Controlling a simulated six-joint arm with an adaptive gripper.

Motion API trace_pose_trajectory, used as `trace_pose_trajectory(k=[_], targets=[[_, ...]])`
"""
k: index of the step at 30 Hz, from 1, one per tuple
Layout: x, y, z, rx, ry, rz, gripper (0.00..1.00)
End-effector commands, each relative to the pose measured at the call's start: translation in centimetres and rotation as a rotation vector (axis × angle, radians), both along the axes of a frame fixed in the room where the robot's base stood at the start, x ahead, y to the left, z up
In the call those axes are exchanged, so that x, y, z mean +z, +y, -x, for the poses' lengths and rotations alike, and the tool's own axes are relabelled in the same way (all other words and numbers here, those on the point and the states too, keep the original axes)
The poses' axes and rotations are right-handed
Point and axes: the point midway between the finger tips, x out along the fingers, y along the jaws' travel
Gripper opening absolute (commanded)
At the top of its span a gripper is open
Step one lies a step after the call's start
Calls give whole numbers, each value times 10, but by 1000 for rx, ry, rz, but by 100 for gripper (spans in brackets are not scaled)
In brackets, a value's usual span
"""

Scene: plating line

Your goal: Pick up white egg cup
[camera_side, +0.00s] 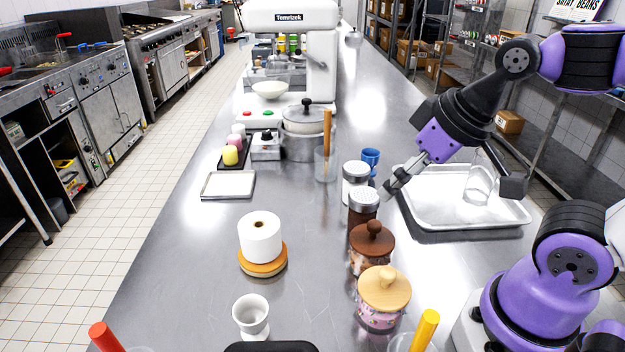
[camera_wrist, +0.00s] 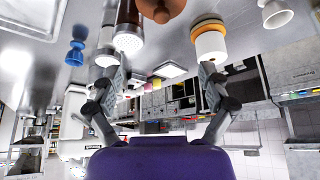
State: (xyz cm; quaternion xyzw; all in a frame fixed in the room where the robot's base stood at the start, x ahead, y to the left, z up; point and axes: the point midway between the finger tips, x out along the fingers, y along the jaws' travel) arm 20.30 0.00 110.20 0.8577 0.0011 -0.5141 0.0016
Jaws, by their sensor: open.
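The white egg cup (camera_side: 251,316) stands upright on the steel counter at the bottom middle of the side view. It also shows at the top right edge of the wrist view (camera_wrist: 276,13), partly cut off.
A paper roll on a round stack (camera_side: 260,240) stands behind the egg cup. Shakers (camera_side: 363,208) and lidded jars (camera_side: 383,300) stand between my gripper and the egg cup. Counter left of the roll is clear.

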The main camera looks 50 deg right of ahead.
Motion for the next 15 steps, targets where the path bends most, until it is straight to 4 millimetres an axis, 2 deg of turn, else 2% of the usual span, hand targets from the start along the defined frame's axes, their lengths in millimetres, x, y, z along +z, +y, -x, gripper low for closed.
trace_pose_trajectory(k=[2,5,8,12,15], targets=[[2,4,-3,48,10,17,90],[7,17,-15,239,53,83,90],[11,44,-35,590,114,197,90],[6,101,-63,1212,190,372,90],[-7,144,-75,1631,218,469,90]])
